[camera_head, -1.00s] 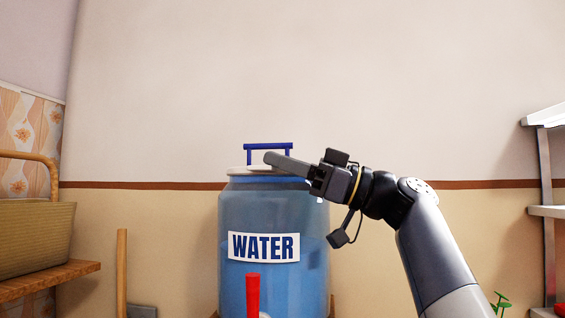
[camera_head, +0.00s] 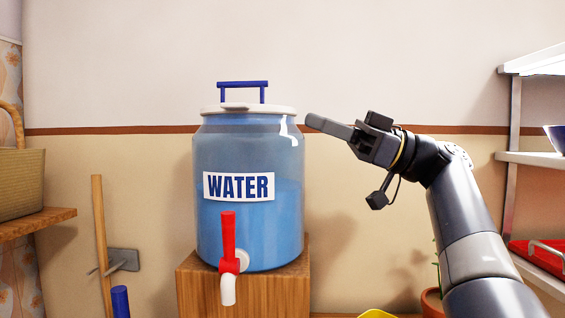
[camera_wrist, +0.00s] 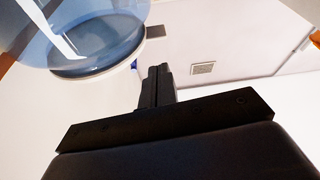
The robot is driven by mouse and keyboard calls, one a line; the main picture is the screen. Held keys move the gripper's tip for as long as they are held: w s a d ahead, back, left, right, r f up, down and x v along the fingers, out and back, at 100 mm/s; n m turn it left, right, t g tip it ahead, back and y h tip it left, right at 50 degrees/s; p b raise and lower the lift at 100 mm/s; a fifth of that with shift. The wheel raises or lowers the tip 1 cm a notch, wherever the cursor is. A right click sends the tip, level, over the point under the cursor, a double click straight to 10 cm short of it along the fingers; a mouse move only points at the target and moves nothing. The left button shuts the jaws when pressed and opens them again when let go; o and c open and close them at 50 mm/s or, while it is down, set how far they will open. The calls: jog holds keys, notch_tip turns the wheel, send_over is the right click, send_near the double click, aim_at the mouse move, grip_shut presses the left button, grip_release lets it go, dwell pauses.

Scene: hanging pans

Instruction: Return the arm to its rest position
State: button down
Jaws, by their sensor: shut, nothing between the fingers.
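My gripper (camera_head: 315,122) is at the right of the water container in the head view, pointing up and left. Its fingers are shut together and empty. The shut fingers also show in the wrist view (camera_wrist: 157,72). The blue water container (camera_head: 248,160) has a white lid, a dark blue handle and a "WATER" label. It stands upright on a wooden stand (camera_head: 275,292). Its red tap (camera_head: 229,245) is on the front. In the head view a gap shows between the fingertips and the container. My arm bends down toward the lower right.
At the right is a metal shelf (camera_head: 512,158) with a red tray (camera_head: 545,258). A basket (camera_head: 22,185) sits on a wooden shelf (camera_head: 38,222) at the left. A plant pot (camera_head: 432,302) stands at the lower right. The wall above my gripper is bare.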

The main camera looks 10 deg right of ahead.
aim_at(275, 108)
jog(key=shift+x, duration=3.95)
